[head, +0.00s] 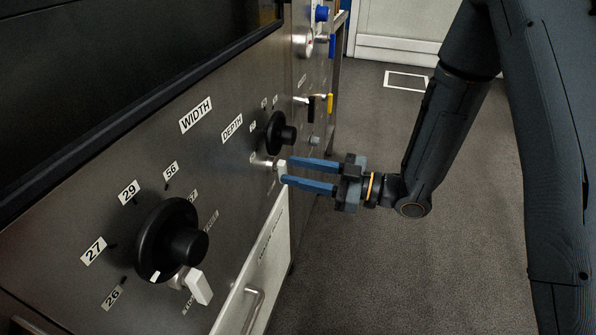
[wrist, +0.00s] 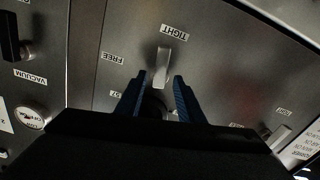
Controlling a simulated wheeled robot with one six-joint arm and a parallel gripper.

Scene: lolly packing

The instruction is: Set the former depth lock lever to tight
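The depth lock lever is a small white handle (head: 282,168) below the black depth knob (head: 277,134) on the steel panel. In the wrist view the lever (wrist: 163,64) has its upper end just below the TIGHT label (wrist: 174,33); the FREE label (wrist: 112,58) is to its left. My gripper (head: 288,172) is open at the lever, one blue finger above the other in the head view. In the wrist view my gripper (wrist: 160,76) has the lever's lower end between its fingertips. I cannot tell whether they touch. The knob is mostly hidden behind the gripper there.
The large black width knob (head: 183,240) and its white lock lever (head: 200,287) are nearer on the panel. A pale panel with a handle (head: 252,312) lies below. Small switches, including a yellow one (head: 330,103), are farther along. The floor right of the panel is clear.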

